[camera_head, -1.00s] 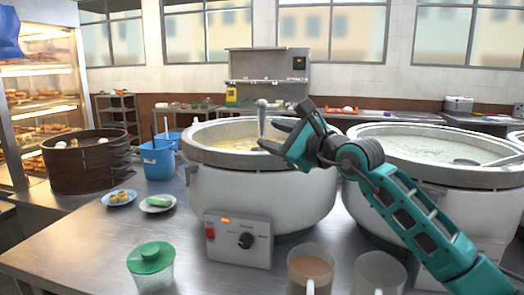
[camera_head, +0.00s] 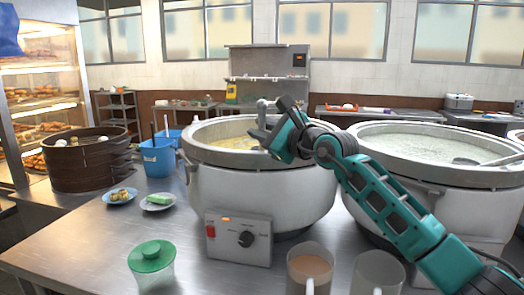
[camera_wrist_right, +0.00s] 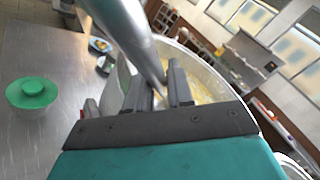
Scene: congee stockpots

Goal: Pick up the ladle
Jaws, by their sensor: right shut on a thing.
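The ladle (camera_head: 262,112) stands upright with its handle above the left stockpot (camera_head: 262,190) and its lower end inside that pot. My right gripper (camera_head: 264,136) reaches in over the pot's right rim and is shut on the ladle's handle. In the right wrist view, the ladle's metal handle (camera_wrist_right: 130,35) runs down between the two dark fingers (camera_wrist_right: 166,92). The ladle's bowl is hidden in the pot. My left gripper is not in view.
A second stockpot (camera_head: 440,205) with another ladle (camera_head: 468,161) stands at the right. A green-lidded jar (camera_head: 151,262), a mug of brown drink (camera_head: 310,272) and an empty glass mug (camera_head: 378,275) stand at the front. A dark steamer basket (camera_head: 85,165) and blue bucket (camera_head: 158,162) are left.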

